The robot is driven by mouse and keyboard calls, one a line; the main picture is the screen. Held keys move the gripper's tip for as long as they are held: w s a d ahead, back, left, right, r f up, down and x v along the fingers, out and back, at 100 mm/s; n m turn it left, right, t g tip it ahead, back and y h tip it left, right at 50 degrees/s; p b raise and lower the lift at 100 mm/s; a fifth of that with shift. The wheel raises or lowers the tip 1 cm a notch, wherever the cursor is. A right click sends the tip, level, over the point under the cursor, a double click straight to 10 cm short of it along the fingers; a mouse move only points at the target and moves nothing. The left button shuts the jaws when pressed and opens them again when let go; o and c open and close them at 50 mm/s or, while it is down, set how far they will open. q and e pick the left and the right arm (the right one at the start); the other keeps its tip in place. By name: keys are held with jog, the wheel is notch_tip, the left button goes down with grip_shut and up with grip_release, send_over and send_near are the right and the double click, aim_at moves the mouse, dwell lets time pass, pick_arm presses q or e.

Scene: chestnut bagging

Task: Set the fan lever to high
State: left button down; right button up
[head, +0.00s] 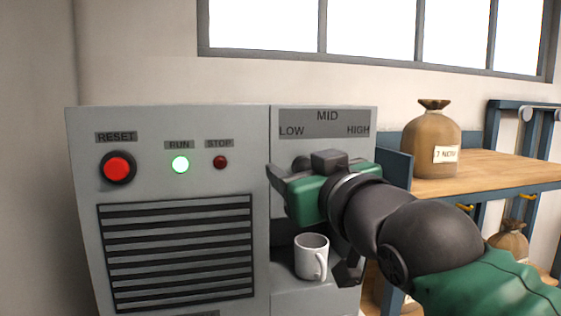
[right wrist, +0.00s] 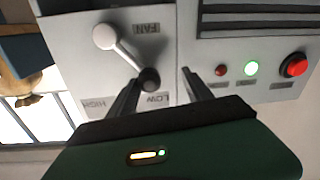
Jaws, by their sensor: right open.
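The fan lever (right wrist: 125,57) shows in the right wrist view, with a pale round hub, a light arm and a dark knob (right wrist: 149,79). The knob points towards the LOW label. My right gripper (right wrist: 161,77) is open, with one finger on each side of the knob; whether either finger touches it I cannot tell. In the head view, my right gripper (head: 282,182) is in front of the panel below the LOW, MID and HIGH plate (head: 324,124) and hides most of the lever. My left gripper is not in view.
The grey machine (head: 90,240) has a red reset button (head: 117,168), a lit green run lamp (head: 180,164) and a dark red stop lamp (head: 220,162). A white mug (head: 310,258) stands in a recess below my right gripper. A tied sack (head: 430,140) stands on the wooden bench (head: 500,172).

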jog(key=w+d, duration=0.1)
jog(key=w+d+f, duration=0.1)
jog(key=w, duration=0.1)
jog(key=shift+d, duration=0.15)
jog(key=shift+s+d, duration=0.25)
jog(key=shift+s+a+r, duration=0.1)
jog(key=shift+s+r, duration=0.1)
jog(key=shift+s, duration=0.15)
jog(key=shift+c, duration=1.1)
jog(key=shift+s+a+r, duration=0.1)
jog(key=shift+s+a, duration=0.25)
jog(key=shift+a, duration=0.5)
jog(key=c, duration=0.5)
jog(key=shift+a, duration=0.2)
jog(key=shift+c, duration=1.1)
jog(key=shift+w+d, duration=0.1)
grip_shut()
jog(key=shift+w+d, duration=0.1)
jog(key=shift+d, duration=0.15)
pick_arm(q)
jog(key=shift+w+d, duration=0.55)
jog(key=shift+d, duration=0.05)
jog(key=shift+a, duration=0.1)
pick_arm(e)
jog(key=shift+a, duration=0.1)
